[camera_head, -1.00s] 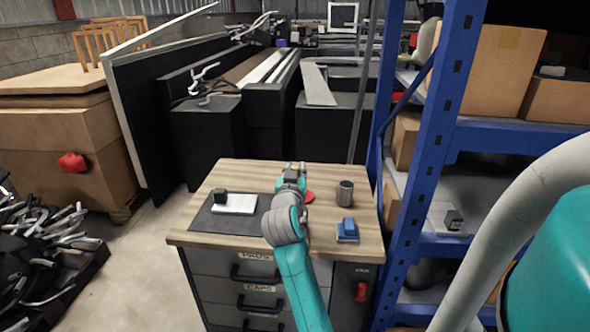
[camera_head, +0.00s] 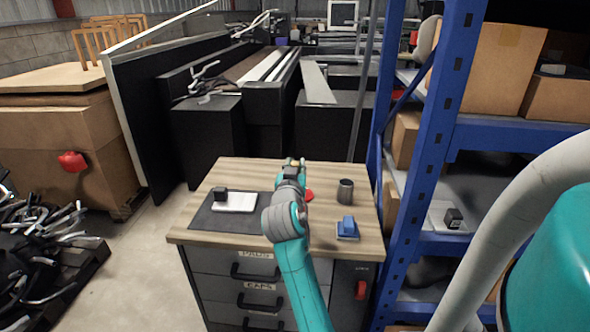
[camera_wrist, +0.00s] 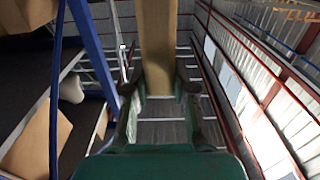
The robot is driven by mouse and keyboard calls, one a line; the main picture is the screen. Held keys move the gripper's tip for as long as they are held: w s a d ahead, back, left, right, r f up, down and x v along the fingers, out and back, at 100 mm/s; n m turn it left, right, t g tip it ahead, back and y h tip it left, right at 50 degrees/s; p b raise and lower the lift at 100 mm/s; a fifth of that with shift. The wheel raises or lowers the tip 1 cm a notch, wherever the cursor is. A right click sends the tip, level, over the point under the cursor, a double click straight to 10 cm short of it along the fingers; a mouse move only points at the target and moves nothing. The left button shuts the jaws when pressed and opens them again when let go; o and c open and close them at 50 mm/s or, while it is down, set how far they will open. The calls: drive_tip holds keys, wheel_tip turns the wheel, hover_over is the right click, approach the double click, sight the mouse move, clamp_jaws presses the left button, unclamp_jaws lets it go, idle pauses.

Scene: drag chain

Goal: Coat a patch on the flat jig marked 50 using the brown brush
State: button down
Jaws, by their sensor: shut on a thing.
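My gripper (camera_head: 295,164) is over the back part of the wooden worktop, its jaws pointing away from the camera. In the wrist view my gripper (camera_wrist: 159,88) is shut on a long tan-brown piece (camera_wrist: 158,45), which looks like the brown brush. Its far end runs out of the top of that view, so no bristles show. A white flat plate (camera_head: 241,203) lies on a dark mat (camera_head: 212,222) at the left of the worktop, apart from my gripper. It may be the flat jig, but no mark 50 is readable. A small dark block (camera_head: 220,194) stands at its left end.
A red round thing (camera_head: 309,196) lies partly behind my arm. A blue shelf post (camera_head: 442,130) rises close on the right.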

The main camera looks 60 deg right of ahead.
drive_tip(key=shift+r, duration=3.05)
